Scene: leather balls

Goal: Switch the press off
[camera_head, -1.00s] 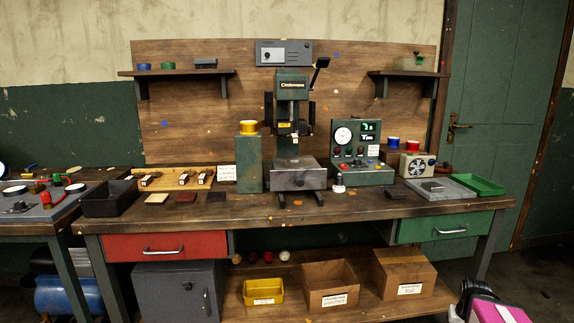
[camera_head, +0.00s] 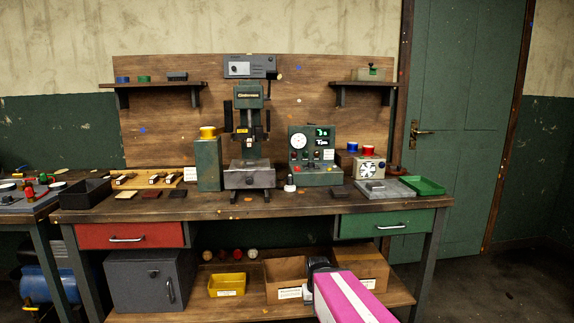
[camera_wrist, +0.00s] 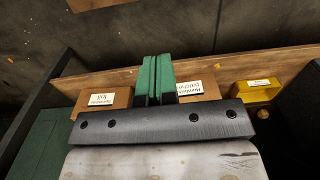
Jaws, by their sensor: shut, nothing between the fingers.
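The press (camera_head: 249,97) stands upright at the middle of the workbench in the head view, with a dark lever on its right side. A green control box (camera_head: 315,172) with a round dial, lit displays and small coloured knobs or buttons stands to its right. Which of these is the off switch is too small to tell. My gripper (camera_wrist: 156,60) shows in the wrist view with its two green fingers shut together, empty. It points toward the bench's lower shelf and boxes, apart from the press and control box. The fingers are not clearly visible in the head view.
The workbench (camera_head: 200,211) has a red drawer (camera_head: 130,236) and a green drawer (camera_head: 385,225). Cardboard boxes (camera_head: 286,270) and a yellow bin (camera_head: 227,286) sit on the lower shelf. Floor is free at far right.

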